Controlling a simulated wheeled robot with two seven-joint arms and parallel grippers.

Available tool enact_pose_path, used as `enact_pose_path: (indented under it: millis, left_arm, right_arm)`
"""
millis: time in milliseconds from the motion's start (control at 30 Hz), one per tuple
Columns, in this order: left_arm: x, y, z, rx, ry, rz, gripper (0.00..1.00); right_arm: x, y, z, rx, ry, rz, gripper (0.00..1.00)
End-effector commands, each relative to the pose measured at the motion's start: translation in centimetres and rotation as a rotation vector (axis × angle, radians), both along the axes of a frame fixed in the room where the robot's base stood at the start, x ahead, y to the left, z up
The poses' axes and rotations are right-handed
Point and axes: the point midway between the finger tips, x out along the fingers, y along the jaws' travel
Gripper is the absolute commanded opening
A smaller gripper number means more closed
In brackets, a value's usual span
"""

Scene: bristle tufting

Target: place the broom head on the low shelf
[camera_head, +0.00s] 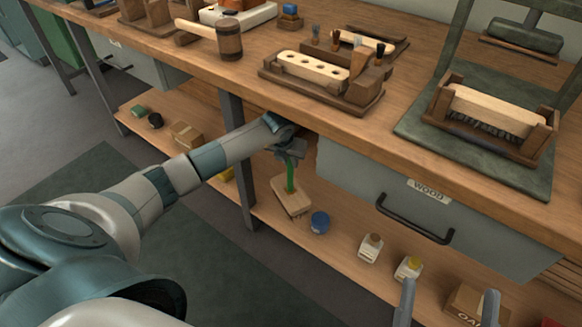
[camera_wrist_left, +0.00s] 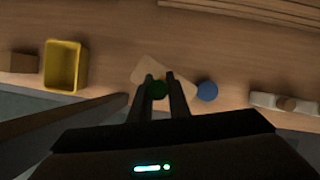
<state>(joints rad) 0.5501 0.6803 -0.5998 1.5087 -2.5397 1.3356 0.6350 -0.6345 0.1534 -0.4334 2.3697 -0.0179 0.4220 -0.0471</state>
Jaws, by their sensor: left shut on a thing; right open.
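The broom head is a pale wooden block (camera_head: 291,202) with a green upright stem (camera_head: 291,174). It is at the low shelf (camera_head: 332,247), under the workbench top, and whether it touches the boards I cannot tell. My left gripper (camera_head: 290,155) reaches in under the bench edge and is shut on the green stem from above. In the left wrist view the block (camera_wrist_left: 148,71) shows beyond the two fingers, with the green stem (camera_wrist_left: 157,91) between them. My right gripper (camera_head: 448,302) is open and empty at the bottom right of the head view.
A blue round item (camera_head: 320,222) stands close right of the block. Two white bottles (camera_head: 370,248) and a cardboard box (camera_head: 465,303) are further right. A yellow bin (camera_wrist_left: 66,66) is to the left. A bench leg (camera_head: 238,160) and a drawer (camera_head: 350,185) flank the arm.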

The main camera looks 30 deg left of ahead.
Motion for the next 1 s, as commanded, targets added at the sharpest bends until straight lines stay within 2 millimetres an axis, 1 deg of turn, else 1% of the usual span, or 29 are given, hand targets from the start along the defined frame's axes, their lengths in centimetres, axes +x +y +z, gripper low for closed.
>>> enact_pose_path:
  millis: [233, 367, 467, 633, 700, 833, 1000]
  left_arm:
    - [0.2, 0.0, 0.1, 0.000, -0.002, 0.000, 0.00]
    - [0.8, 0.1, 0.1, -0.001, -0.003, 0.001, 0.00]
    - [0.7, 0.1, -0.9, -0.001, -0.001, 0.000, 0.00]
    - [0.7, 0.1, -2.7, -0.001, 0.000, 0.001, 0.00]
    - [0.7, 0.1, -3.1, -0.002, -0.002, 0.000, 0.00]
    - [0.8, 0.1, -3.4, 0.000, -0.003, 0.000, 0.00]
    - [0.8, 0.1, -3.4, 0.000, -0.003, 0.000, 0.00]
  right_arm:
    - [0.0, 0.0, 0.0, 0.000, 0.000, 0.000, 0.88]
    - [-0.1, -0.1, 0.0, 0.003, -0.007, -0.001, 0.88]
    - [-0.2, -0.2, 0.0, 0.008, -0.020, -0.002, 0.88]
    - [0.1, -0.8, 1.1, 0.021, -0.085, -0.013, 0.88]
    - [0.2, -1.2, 1.9, 0.028, -0.119, -0.020, 0.88]
    - [0.5, -1.6, 2.7, 0.034, -0.150, -0.032, 0.88]
    - [0.6, -1.5, 2.8, 0.041, -0.151, -0.035, 0.88]
